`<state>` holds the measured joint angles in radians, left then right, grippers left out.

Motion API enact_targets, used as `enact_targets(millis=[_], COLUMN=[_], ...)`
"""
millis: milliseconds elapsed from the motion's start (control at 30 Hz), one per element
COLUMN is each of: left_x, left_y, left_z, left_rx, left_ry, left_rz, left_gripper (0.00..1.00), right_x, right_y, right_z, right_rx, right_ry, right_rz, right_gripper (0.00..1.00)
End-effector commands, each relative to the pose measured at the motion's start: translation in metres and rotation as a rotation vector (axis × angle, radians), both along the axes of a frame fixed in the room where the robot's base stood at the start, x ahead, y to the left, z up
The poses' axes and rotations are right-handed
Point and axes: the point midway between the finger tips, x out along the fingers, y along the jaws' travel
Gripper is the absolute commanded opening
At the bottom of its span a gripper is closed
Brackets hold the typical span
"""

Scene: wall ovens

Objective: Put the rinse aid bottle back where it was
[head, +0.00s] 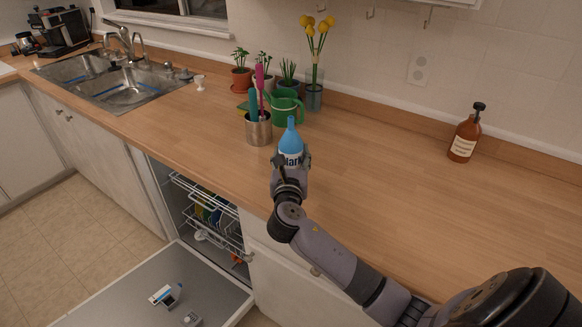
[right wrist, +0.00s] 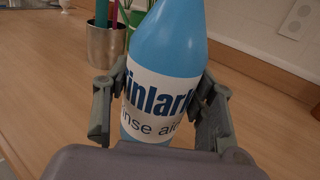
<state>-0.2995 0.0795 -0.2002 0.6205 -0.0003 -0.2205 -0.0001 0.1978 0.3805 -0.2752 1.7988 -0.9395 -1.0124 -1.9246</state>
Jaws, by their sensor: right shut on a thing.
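The rinse aid bottle (head: 290,147) is blue with a white label and a narrow spout, and it stands upright at the counter's front part. My right gripper (head: 290,164) is shut on it from the front. In the right wrist view, the bottle (right wrist: 165,85) fills the middle, with the fingers of the right gripper (right wrist: 160,105) on both sides of the label. Its base is hidden by the gripper, so I cannot tell whether it touches the counter. My left gripper is not in view.
A brown pump bottle (head: 465,138) stands at right. The wooden counter (head: 380,165) between is clear. The dishwasher door (head: 150,290) is open below.

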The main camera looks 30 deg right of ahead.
Motion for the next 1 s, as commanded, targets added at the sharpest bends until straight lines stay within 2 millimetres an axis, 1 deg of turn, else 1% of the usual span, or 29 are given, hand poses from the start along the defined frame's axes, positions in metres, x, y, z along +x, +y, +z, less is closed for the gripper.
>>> enact_targets(millis=[33,100,200,500,633,667,933,1000], left_x=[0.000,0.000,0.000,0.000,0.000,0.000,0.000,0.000], left_y=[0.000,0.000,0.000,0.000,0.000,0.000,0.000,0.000], left_z=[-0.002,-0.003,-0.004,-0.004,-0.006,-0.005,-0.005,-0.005], left_rx=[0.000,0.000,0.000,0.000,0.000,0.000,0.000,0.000], left_ry=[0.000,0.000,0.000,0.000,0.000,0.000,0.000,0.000], left_rz=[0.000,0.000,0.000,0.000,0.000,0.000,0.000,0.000], left_gripper=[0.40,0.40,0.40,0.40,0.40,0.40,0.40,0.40], right_x=[0.000,0.000,0.000,0.000,0.000,0.000,0.000,0.000], right_y=[0.000,0.000,0.000,0.000,0.000,0.000,0.000,0.000], right_z=[-0.011,-0.022,-0.033,-0.035,-0.039,-0.038,-0.038,-0.038], right_rx=[0.000,-0.001,0.000,0.000,0.001,0.001,0.001,0.001], right_ry=[0.005,0.004,0.003,0.000,0.001,0.002,0.003,0.003], right_rz=[0.000,0.000,-0.001,0.000,0.000,0.000,0.000,0.000], right_gripper=[0.15,0.15,0.15,0.15,0.15,0.53,0.71,0.71])
